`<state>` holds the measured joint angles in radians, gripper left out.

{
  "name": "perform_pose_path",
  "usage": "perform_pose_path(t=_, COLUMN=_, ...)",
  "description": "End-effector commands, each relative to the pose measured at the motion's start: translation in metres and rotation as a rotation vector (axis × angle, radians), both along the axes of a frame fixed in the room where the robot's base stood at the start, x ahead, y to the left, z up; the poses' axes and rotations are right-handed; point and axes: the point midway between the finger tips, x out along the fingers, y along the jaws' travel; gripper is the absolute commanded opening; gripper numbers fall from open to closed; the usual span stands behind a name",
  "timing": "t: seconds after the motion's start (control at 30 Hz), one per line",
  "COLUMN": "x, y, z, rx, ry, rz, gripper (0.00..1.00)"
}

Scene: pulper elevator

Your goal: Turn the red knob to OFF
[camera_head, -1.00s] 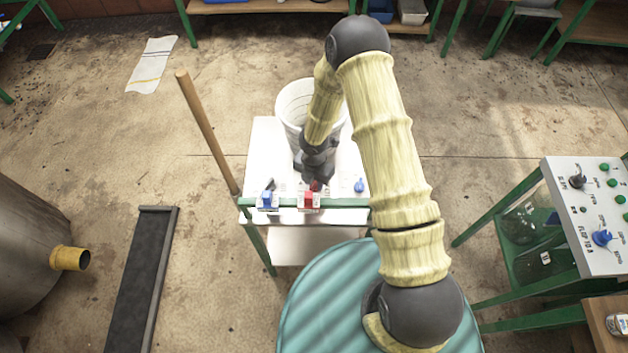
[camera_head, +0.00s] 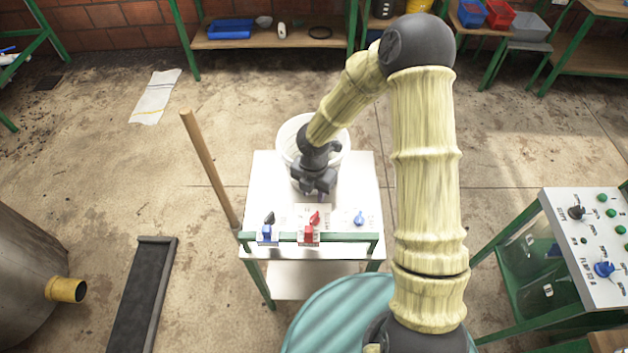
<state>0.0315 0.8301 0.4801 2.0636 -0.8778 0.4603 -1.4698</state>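The red knob (camera_head: 315,218) stands on the white panel (camera_head: 360,185), in the middle of a row of three knobs. Its handle looks tilted slightly; the labels around it are too small to read. A red and white block (camera_head: 309,236) sits just in front of it by the green rail. My gripper (camera_head: 318,192) points down over the panel, behind the red knob and apart from it in the picture. Its fingertips are small and dark, and their gap cannot be made out.
A black knob (camera_head: 269,218) with a blue block (camera_head: 266,234) is at left, and a blue knob (camera_head: 359,218) at right. A white bucket (camera_head: 291,134) stands behind the panel. A wooden stick (camera_head: 208,165) leans at left. A control box (camera_head: 590,240) stands far right.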

Motion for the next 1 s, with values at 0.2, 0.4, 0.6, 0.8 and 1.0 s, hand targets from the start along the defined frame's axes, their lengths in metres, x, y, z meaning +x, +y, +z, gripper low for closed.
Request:
perform_pose_path(t=0.2, x=0.001, y=0.000, z=0.036, rx=0.001, ry=-0.003, rz=-0.001, gripper=0.31)
perform_pose_path(t=0.4, x=0.000, y=0.000, z=0.044, rx=0.000, ry=0.000, rz=0.000, gripper=0.31)
perform_pose_path(t=0.6, x=0.000, y=0.000, z=0.044, rx=0.000, ry=0.000, rz=0.000, gripper=0.31)
perform_pose_path(t=0.8, x=0.000, y=0.000, z=0.044, rx=0.000, ry=0.000, rz=0.000, gripper=0.31)
perform_pose_path(t=1.0, x=-0.003, y=-0.007, z=0.051, rx=-0.008, ry=-0.004, rz=-0.082, gripper=0.31)
